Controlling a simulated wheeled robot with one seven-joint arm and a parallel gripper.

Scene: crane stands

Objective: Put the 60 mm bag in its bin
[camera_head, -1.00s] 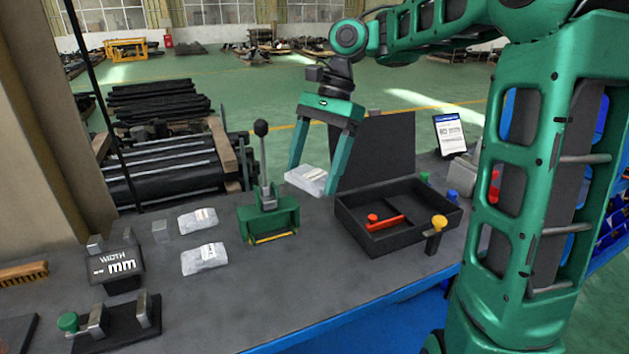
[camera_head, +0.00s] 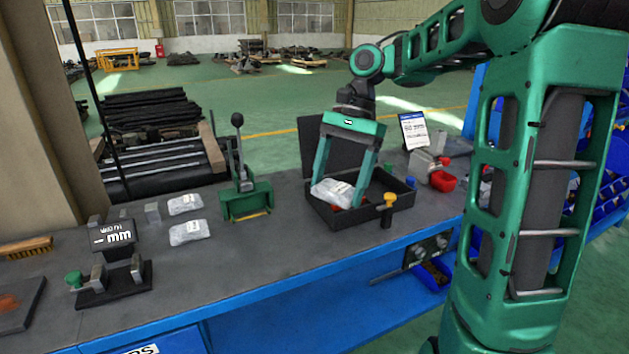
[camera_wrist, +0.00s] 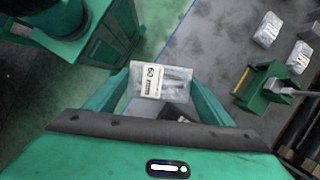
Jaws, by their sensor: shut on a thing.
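My gripper (camera_head: 340,196) is shut on a clear bag (camera_head: 331,192) with a white label, held over the open black case. In the wrist view the bag (camera_wrist: 160,83) sits between the fingertips of my gripper (camera_wrist: 162,88), and its label appears to read 60. Blue bins (camera_head: 604,207) stand at the right, partly hidden behind my arm; I cannot read any labels on them. Two other bags, a rear one (camera_head: 185,204) and a front one (camera_head: 189,232), lie flat on the bench at the left.
The black case (camera_head: 352,222) has a raised lid and a yellow-knobbed part at its front edge. A green lever press (camera_head: 246,203) stands left of it.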

